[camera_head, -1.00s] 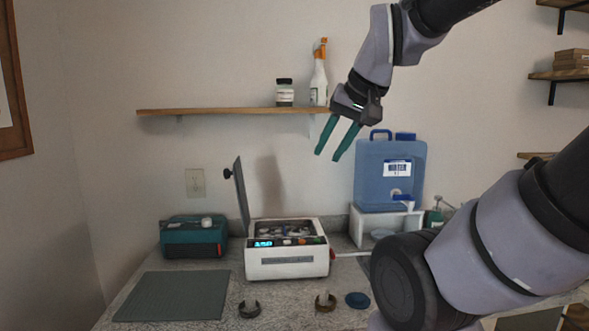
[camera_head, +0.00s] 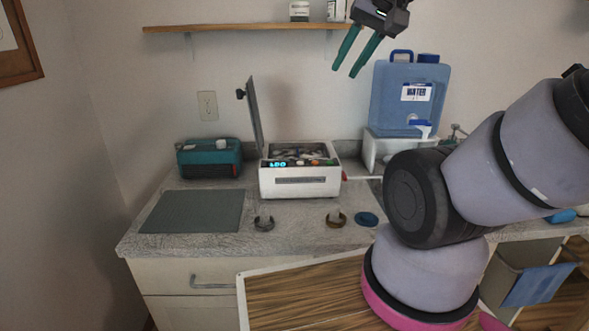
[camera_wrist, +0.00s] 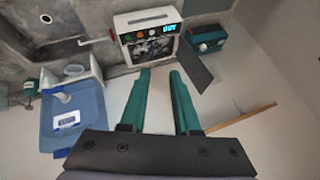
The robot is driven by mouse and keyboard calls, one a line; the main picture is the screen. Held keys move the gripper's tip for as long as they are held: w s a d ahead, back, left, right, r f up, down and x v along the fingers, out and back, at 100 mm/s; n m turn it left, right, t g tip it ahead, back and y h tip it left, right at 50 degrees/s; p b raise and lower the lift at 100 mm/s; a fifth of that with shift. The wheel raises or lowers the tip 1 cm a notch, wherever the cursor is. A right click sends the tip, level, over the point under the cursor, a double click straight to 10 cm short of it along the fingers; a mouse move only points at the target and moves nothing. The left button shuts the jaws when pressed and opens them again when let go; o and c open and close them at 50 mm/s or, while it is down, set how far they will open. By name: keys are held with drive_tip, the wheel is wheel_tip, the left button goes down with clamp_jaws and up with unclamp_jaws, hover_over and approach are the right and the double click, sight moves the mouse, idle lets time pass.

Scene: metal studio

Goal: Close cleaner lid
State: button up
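The cleaner (camera_head: 300,184) is a white box on the counter with a lit blue display and an open basin holding several small items. Its grey lid (camera_head: 256,115) stands upright on the left side, with a dark knob on its outer face. In the wrist view the cleaner (camera_wrist: 121,24) is at the top, and the lid (camera_wrist: 196,62) hangs open on its right. My gripper (camera_head: 348,62) is above and to the right of the cleaner, clear of it. Its teal fingers (camera_wrist: 160,75) are apart with nothing between them.
A blue water jug (camera_head: 405,105) stands on a white stand right of the cleaner. A teal box (camera_head: 209,160) and a grey mat (camera_head: 192,211) lie to the left. Two small rings and a blue disc (camera_head: 367,219) lie in front. A wooden shelf (camera_head: 240,28) runs above.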

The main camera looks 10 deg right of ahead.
drive_tip(key=shift+w+a+r, duration=0.1)
drive_tip(key=shift+w+r, duration=0.05)
drive_tip(key=shift+r, duration=0.05)
clamp_jaws()
drive_tip(key=w+a+r+n+g, duration=0.25)
drive_tip(key=w+a+n, duration=0.45)
drive_tip(key=w, duration=0.6)
drive_tip(key=w+a+r+n+g, duration=0.25)
drive_tip(key=w+a+n, duration=0.55)
drive_tip(key=w, duration=0.4)
drive_tip(key=w+a+f+n+g, duration=0.2)
drive_tip(key=w+a+f+n, duration=0.4)
drive_tip(key=w, duration=0.3)
wheel_tip(320, 180, down, 9)
drive_tip(key=shift+d+f+m+y, duration=0.2)
drive_tip(key=shift+d+m+y, duration=0.1)
drive_tip(key=shift+y, duration=0.1)
